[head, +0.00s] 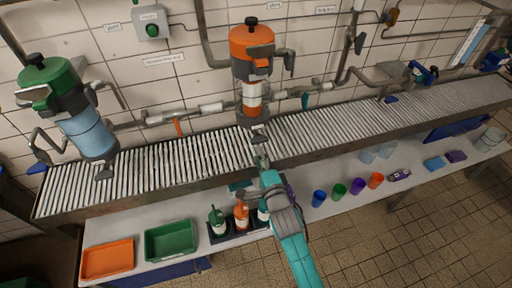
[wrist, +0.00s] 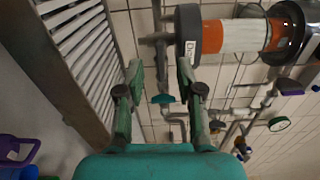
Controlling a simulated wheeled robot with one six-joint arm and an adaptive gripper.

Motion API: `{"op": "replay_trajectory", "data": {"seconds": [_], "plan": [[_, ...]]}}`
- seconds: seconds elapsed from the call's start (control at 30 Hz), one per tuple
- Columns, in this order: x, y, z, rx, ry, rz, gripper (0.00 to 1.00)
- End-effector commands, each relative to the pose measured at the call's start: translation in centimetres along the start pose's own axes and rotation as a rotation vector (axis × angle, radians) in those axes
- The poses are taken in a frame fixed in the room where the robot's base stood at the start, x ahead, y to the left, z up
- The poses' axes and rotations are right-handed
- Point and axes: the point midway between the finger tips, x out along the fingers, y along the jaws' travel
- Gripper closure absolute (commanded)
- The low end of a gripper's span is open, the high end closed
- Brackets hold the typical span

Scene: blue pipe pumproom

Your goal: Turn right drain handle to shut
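A teal handle (head: 304,100) hangs from the wall pipe just right of the orange dispenser (head: 252,50). It also shows as a small teal knob (wrist: 163,99) between my fingers in the wrist view, some way beyond them. An orange handle (head: 178,127) hangs from the pipe to the left. I cannot tell for sure which is the right drain handle. My gripper (head: 262,160) is at the front edge of the slatted conveyor, below the orange dispenser. In the wrist view its two fingers (wrist: 159,72) are apart with nothing between them. A "Dr…" label (wrist: 190,47) shows on the dispenser's grey end.
The slatted conveyor (head: 345,125) lies between my gripper and the wall pipes. A green dispenser (head: 50,85) stands at left. The lower shelf holds an orange tray (head: 107,262), a green tray (head: 170,241), bottles and several coloured cups. A spout hangs close above my gripper.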

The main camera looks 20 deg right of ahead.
Motion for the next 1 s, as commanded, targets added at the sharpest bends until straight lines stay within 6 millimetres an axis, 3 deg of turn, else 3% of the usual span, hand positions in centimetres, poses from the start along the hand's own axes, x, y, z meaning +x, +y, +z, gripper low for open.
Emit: {"op": "replay_trajectory", "data": {"seconds": [0.2, 0.4, 1.0], "plan": [[-3.7, 0.1, 0.0, 0.000, -0.001, 0.001, 0.64], [-5.5, 0.0, 0.0, 0.000, -0.001, 0.000, 0.64], [-6.0, 0.0, 0.0, 0.000, 0.000, 0.000, 0.64]]}}
